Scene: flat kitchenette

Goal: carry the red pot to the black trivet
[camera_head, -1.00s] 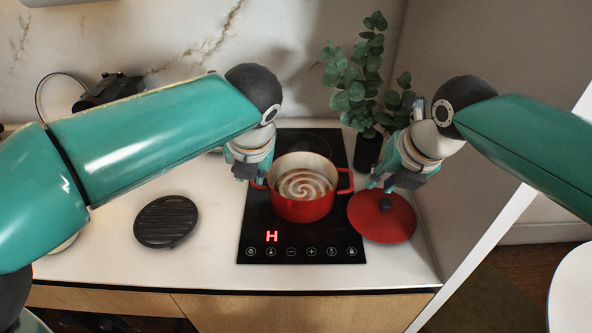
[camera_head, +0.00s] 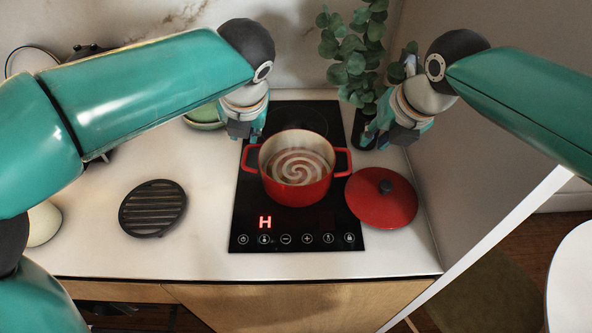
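The red pot (camera_head: 297,190) stands upright and without a lid on the black cooktop, with a pale swirl inside. Its two side handles point left and right. The round, slatted black trivet (camera_head: 153,208) lies on the white counter to the left of the cooktop. My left gripper (camera_head: 243,135) is above and behind the pot's left handle, apart from it. My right gripper (camera_head: 380,140) is above and to the right of the pot's right handle, apart from it. The fingers of both grippers are small and partly hidden, so their opening is unclear.
The red lid (camera_head: 382,198) lies right of the pot, partly over the edge of the cooktop (camera_head: 300,240), which shows a red H. A potted plant (camera_head: 355,60) stands behind my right gripper. Green bowls (camera_head: 205,115) sit behind the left arm. Counter between trivet and cooktop is clear.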

